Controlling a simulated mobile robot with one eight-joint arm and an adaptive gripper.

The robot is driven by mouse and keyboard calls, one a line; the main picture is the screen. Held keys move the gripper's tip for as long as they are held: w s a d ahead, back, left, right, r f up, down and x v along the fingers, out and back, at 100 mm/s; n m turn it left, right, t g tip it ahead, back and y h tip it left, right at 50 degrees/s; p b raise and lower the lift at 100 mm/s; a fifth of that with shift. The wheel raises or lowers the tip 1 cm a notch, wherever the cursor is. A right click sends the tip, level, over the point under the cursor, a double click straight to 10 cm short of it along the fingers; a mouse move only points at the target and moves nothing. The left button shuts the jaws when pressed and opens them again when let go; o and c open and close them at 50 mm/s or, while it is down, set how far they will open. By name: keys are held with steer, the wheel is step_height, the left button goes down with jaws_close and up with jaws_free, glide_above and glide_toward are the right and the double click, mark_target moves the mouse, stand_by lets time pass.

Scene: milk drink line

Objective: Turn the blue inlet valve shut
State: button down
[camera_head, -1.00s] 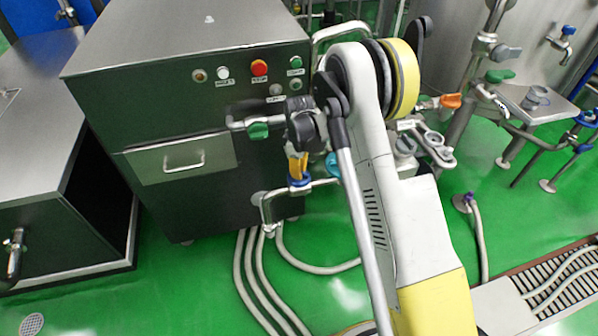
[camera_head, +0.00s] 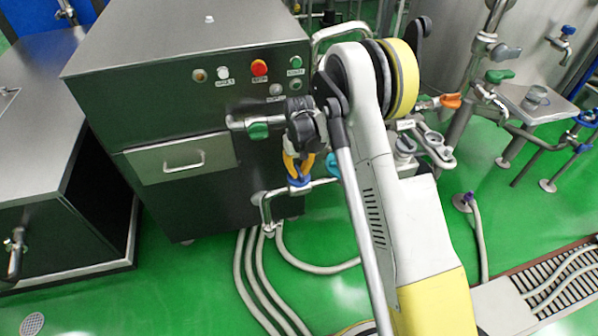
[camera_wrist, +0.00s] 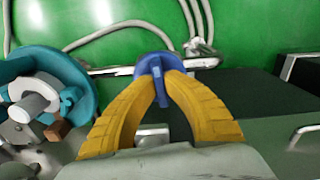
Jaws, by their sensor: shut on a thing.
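The blue inlet valve (camera_head: 299,182) sits on a steel pipe low at the front right of the dark machine. My gripper (camera_head: 299,176) points down at it, and its yellow fingers are shut on the blue handle. In the wrist view, the blue handle (camera_wrist: 150,66) shows between and just beyond the two curved fingertips (camera_wrist: 158,80). Its narrow fin stands between the fingers and lies nearly upright in that picture. The fingertips hide part of the handle's sides. The valve body below the handle is mostly hidden.
A green-handled valve (camera_head: 258,131) sticks out of the machine (camera_head: 215,100) close to my wrist. A teal part (camera_wrist: 85,70) is beside my fingers in the wrist view. Grey hoses (camera_head: 250,270) run over the green floor below. A drawer handle (camera_head: 184,162) is at the left.

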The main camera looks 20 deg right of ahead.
mark_target(299, 171)
steer(key=shift+m, duration=0.7)
steer(key=c, duration=1.5)
jaws_free()
step_height(299, 171, up, 12)
